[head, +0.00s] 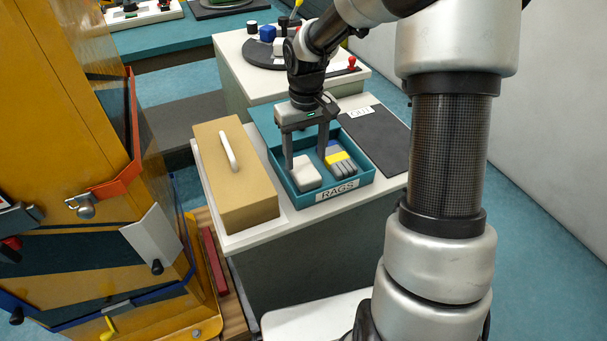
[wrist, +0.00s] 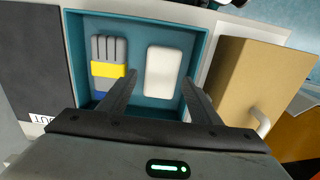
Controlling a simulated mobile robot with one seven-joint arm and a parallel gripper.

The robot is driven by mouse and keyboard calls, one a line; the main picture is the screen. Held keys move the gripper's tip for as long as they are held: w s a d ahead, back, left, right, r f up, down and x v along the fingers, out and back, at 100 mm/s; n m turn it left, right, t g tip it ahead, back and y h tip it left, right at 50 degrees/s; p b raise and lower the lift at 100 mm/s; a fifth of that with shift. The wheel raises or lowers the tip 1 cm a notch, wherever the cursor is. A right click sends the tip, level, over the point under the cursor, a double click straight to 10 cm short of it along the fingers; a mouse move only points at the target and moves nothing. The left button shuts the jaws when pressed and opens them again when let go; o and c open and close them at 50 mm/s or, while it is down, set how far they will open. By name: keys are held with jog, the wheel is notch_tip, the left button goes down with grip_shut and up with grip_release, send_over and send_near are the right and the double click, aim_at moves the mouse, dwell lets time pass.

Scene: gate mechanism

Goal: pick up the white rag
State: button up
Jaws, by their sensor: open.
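The white rag (head: 305,175) lies in the front left part of a teal tray (head: 330,205) labelled RAGS. In the wrist view the white rag (wrist: 164,72) is a pale rounded block lying flat on the tray floor. My gripper (head: 306,160) is open and points down over the tray, with its fingers on either side of the rag's line. In the wrist view my gripper (wrist: 160,82) has its fingers wide apart with nothing between the tips. The head view does not clearly show how high the tips are above the rag.
A grey glove-like item with a yellow band (head: 342,162) lies right of the rag in the tray. A tan box with a white handle (head: 235,175) stands left of the tray. A dark mat (head: 378,138) beside an OUT label lies to the right. Yellow cabinet (head: 60,100) at far left.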

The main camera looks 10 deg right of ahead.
aim_at(304, 168)
jog(key=f, duration=0.2)
jog(key=f+b, duration=0.1)
jog(key=f, duration=0.2)
jog(key=shift+w+a+f, duration=0.15)
jog(key=shift+w+a, duration=0.05)
jog(key=c, duration=0.8)
notch_tip(304, 168, up, 10)
jog(key=shift+r+p, duration=0.1)
jog(key=shift+p, duration=0.85)
jog(key=o, duration=0.4)
jog(key=c, duration=0.3)
jog(key=shift+s, duration=0.1)
